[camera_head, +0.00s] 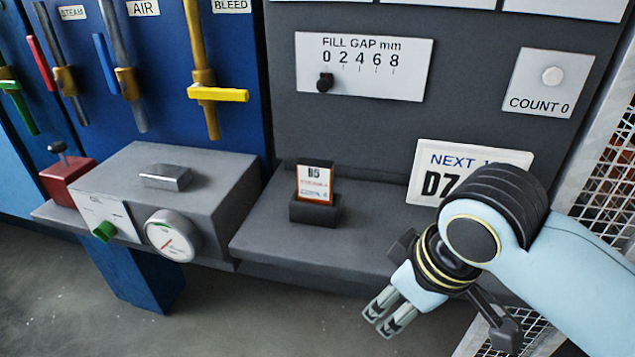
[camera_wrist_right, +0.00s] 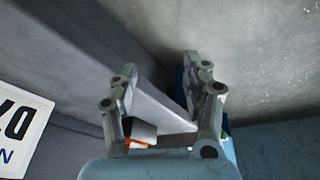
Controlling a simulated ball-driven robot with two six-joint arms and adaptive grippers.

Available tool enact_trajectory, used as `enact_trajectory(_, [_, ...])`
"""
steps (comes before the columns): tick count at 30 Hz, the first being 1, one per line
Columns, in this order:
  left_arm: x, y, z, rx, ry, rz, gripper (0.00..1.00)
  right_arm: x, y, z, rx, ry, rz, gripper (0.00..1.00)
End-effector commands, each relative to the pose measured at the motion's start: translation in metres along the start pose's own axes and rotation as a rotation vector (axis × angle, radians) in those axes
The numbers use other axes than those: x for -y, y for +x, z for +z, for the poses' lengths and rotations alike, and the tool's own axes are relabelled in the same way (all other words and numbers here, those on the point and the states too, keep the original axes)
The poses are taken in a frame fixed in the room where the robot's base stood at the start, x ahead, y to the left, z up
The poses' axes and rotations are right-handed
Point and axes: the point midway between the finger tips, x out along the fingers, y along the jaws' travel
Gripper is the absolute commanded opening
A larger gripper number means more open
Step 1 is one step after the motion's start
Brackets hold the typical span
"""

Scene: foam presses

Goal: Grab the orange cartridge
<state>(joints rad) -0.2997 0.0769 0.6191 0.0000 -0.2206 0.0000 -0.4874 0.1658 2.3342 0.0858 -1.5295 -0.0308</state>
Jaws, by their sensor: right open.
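The orange cartridge (camera_head: 314,184) stands upright in a dark holder (camera_head: 315,210) on the grey shelf in the head view. It has a white label reading D5 and orange edges; its lower end is hidden in the holder. My right gripper (camera_head: 386,313) is open and empty, to the right of the cartridge and nearer the camera, past the shelf's front edge. It is apart from the cartridge. In the right wrist view, a small orange patch (camera_wrist_right: 137,144) shows low between the gripper's fingers (camera_wrist_right: 160,72), mostly hidden. My left gripper is not in view.
A grey box with a dial (camera_head: 173,235) and a green knob stands left of the shelf (camera_head: 285,250). A sign reading D7 (camera_head: 432,184) stands behind my right arm. Levers (camera_head: 205,94) hang at the upper left. A mesh guard (camera_head: 610,165) is at the right.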

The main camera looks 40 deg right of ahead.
Motion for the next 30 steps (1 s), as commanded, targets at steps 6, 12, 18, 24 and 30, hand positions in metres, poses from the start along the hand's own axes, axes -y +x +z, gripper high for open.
enact_trajectory(6, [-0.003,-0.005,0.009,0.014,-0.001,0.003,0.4,-0.011,-0.02,-0.06,-0.038,-0.146,-0.077,0.48])
enact_trajectory(12, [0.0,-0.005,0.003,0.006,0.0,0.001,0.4,-0.031,-0.029,-0.115,-0.056,-0.272,-0.139,0.48])
enact_trajectory(18, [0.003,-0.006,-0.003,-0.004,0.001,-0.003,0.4,-0.067,-0.061,-0.177,-0.078,-0.403,-0.197,0.48])
enact_trajectory(24, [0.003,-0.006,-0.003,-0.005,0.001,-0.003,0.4,-0.1,-0.105,-0.222,-0.102,-0.499,-0.247,0.48])
enact_trajectory(30, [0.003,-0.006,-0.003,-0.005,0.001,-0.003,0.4,-0.099,-0.095,-0.231,-0.108,-0.517,-0.27,0.48])
